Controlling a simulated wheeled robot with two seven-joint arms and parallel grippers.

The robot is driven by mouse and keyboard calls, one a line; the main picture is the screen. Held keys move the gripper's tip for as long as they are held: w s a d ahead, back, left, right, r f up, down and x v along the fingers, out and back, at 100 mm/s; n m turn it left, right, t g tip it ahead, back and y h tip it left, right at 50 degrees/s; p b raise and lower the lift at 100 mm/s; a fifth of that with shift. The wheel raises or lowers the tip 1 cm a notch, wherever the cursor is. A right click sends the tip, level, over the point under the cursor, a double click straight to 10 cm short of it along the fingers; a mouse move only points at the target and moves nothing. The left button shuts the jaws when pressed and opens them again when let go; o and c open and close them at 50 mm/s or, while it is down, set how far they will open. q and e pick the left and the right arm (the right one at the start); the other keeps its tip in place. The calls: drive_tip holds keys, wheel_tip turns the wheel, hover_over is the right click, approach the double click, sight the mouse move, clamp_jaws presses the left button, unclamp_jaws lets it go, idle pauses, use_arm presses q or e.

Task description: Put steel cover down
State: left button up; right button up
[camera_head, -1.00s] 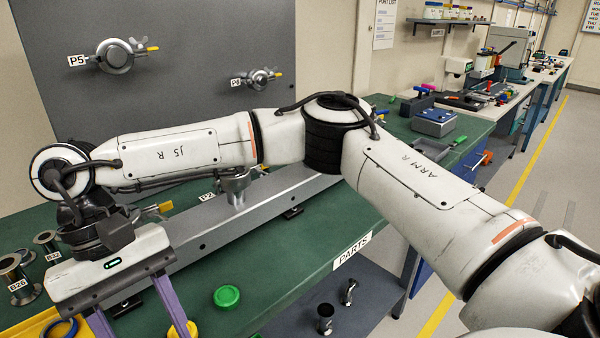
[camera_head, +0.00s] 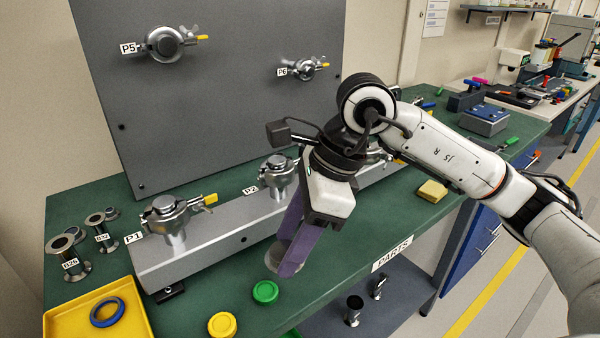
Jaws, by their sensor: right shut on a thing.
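My right gripper (camera_head: 287,262) comes in from the right and points down over the green bench, in front of the grey rail. Its purple fingers are shut on a round steel disc, the steel cover (camera_head: 272,259), which shows partly at the left of the fingertips. The fingers hide the rest of the cover. I cannot tell whether the cover touches the bench top. My left gripper is not in view.
Green cap (camera_head: 265,292) and yellow cap (camera_head: 222,324) lie just in front of the gripper. Ports P1 (camera_head: 172,220) and P2 (camera_head: 279,176) stand on the rail (camera_head: 215,250). A yellow tray (camera_head: 128,325) holds a blue ring. Bench right of the gripper is mostly clear.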

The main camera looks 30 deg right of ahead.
drive_tip(key=d+r+m+t+h, duration=0.2)
drive_tip(key=d+m, duration=0.4)
drive_tip(key=m, duration=0.1)
hover_over(313, 266)
drive_tip(key=s, duration=0.2)
drive_tip(key=f, duration=0.4)
drive_tip(key=shift+w+d+f, duration=0.2)
drive_tip(key=shift+d+f, duration=0.15)
drive_tip(key=shift+d, duration=0.05)
drive_tip(key=shift+f, duration=2.35)
drive_tip(key=shift+f, duration=0.1)
drive_tip(key=o, duration=0.6)
drive_tip(key=shift+f, duration=0.1)
drive_tip(key=o, duration=0.5)
